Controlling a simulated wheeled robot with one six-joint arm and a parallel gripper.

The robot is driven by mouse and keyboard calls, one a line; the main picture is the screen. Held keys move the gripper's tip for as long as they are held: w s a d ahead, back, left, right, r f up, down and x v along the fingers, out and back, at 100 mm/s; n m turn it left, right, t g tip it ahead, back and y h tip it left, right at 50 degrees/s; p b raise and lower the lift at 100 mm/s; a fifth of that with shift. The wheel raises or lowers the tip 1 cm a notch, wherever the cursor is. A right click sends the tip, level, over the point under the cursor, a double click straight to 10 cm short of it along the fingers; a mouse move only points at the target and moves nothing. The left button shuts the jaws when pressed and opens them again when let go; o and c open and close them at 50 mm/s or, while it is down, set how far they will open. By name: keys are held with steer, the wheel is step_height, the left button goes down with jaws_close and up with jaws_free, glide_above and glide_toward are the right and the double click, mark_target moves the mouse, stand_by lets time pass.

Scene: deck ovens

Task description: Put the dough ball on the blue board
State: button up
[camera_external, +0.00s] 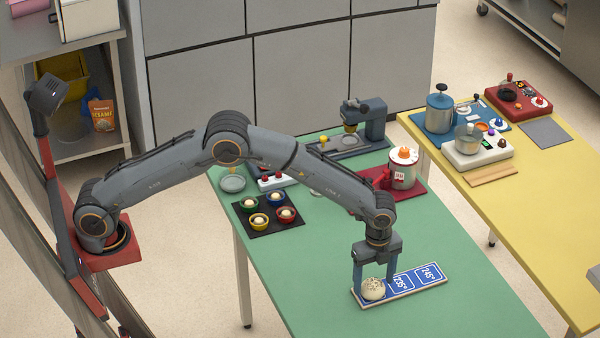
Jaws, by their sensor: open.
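The dough ball (373,290) is pale with dark specks. It appears to rest on the left end of the blue board (404,293), though the contact beneath it is hard to see. The board lies flat on the green table and has white-outlined fields marked 235° and 245°. The ball and the finger cover its left end. My gripper (374,280) points down over that end. Its jaws are open, with one finger at the left of the ball and one at its right. I cannot tell whether either finger touches it.
On the green table (300,285), a dark mat (268,233) holds several coloured bowls with pale balls. A white pot (404,168) stands on a red base behind my gripper. A grey machine (374,121) is at the back. A yellow table (540,230) with appliances is at right. The front green surface is clear.

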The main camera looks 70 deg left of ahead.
mark_target(374, 282)
step_height(374, 282, up, 10)
steer(key=b, duration=0.3)
steer(key=s+a+n, duration=0.5)
steer(key=s+a, duration=0.1)
steer(key=a, duration=0.4)
steer(key=s+a+f+n, duration=0.2)
steer(key=s+a+n, duration=0.4)
steer(key=s+a, duration=0.3)
steer(key=s+a+f+n, duration=0.3)
steer(key=s+a+n, duration=0.4)
steer(key=s, duration=1.1)
steer(key=shift+s+a+f+t, duration=0.3)
steer(key=shift+a+f, duration=0.05)
steer(key=shift+a, duration=0.7)
